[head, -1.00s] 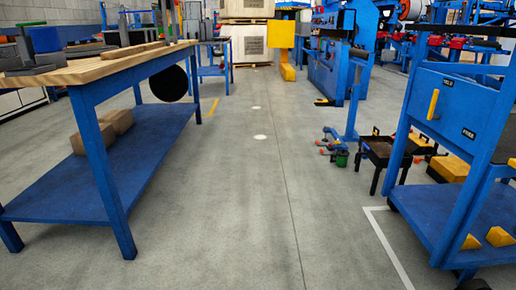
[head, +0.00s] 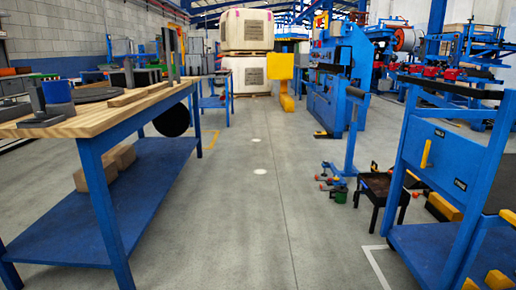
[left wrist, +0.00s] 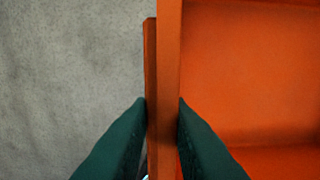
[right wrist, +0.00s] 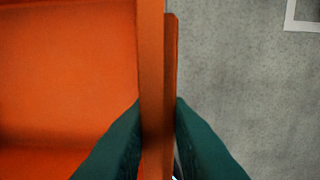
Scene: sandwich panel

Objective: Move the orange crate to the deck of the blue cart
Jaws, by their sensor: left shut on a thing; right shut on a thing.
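The orange crate shows in both wrist views, with its empty-looking inside at the right of the left wrist view (left wrist: 250,70) and at the left of the right wrist view (right wrist: 65,70). My left gripper (left wrist: 163,105) is shut on one crate wall, one finger on each side. My right gripper (right wrist: 158,105) is shut on the opposite wall the same way. Grey floor shows beneath and beside the crate. The crate and both grippers are out of the head view. The blue cart (head: 425,240) stands at the right of the head view, its low deck partly cut off, with yellow pieces on it.
A blue workbench (head: 110,140) with a wooden top stands on the left. A small black stand (head: 380,187) and a blue post with a wheeled foot (head: 350,150) stand left of the cart. The middle aisle is clear floor.

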